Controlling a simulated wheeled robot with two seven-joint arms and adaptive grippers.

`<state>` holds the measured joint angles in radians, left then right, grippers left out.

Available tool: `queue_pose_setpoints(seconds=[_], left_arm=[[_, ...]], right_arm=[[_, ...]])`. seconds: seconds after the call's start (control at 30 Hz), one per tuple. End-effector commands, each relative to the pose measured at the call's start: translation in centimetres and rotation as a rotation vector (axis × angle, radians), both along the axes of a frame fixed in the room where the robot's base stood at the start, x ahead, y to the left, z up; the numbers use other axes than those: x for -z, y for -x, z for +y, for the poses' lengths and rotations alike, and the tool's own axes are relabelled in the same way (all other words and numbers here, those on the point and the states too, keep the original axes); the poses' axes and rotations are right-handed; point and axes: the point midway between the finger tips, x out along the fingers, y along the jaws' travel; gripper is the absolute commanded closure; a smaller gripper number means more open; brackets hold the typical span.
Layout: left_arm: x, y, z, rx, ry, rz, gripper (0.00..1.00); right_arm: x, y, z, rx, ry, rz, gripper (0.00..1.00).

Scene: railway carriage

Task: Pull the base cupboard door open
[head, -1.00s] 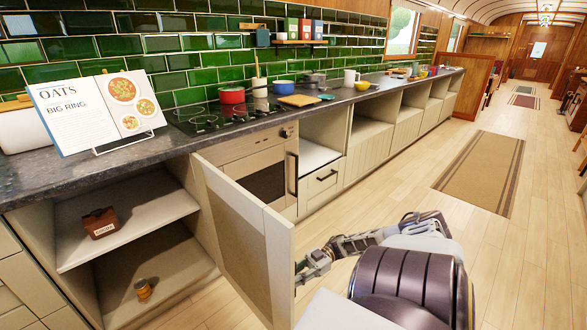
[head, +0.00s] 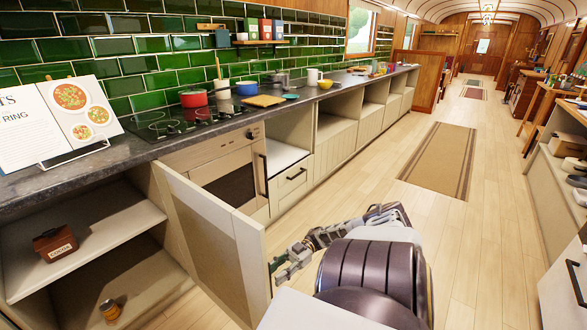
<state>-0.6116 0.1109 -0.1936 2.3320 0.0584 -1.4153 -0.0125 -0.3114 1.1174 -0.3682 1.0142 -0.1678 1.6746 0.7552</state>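The base cupboard door (head: 215,248) is cream and stands swung out from the counter, with its panel jutting into the aisle. Behind it the cupboard (head: 30,225) is open, with a shelf holding a brown cocoa container (head: 55,244) and a small amber jar (head: 110,309) below. My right gripper (head: 277,266) is at the door's free edge, on its outer side. The door edge partly hides its fingers, so I cannot tell whether they grip anything. My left gripper is not in view.
A built-in oven (head: 232,178) sits just beyond the door, under a dark counter with a hob and red pot (head: 193,98). The wooden aisle floor, with a striped rug (head: 440,160), is clear. Shelving (head: 565,190) stands on the right.

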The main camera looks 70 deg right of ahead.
Motion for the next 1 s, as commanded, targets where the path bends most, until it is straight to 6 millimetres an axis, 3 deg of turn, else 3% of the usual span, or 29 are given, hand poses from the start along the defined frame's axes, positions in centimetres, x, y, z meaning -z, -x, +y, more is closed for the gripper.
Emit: queue_pose_setpoints(seconds=[0.4,1.0], left_arm=[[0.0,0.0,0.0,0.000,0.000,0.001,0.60],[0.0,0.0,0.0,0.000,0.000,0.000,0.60]], right_arm=[[0.0,1.3,-3.5,0.002,0.002,0.001,0.65],[0.1,2.6,-6.9,0.001,0.002,0.001,0.65]])
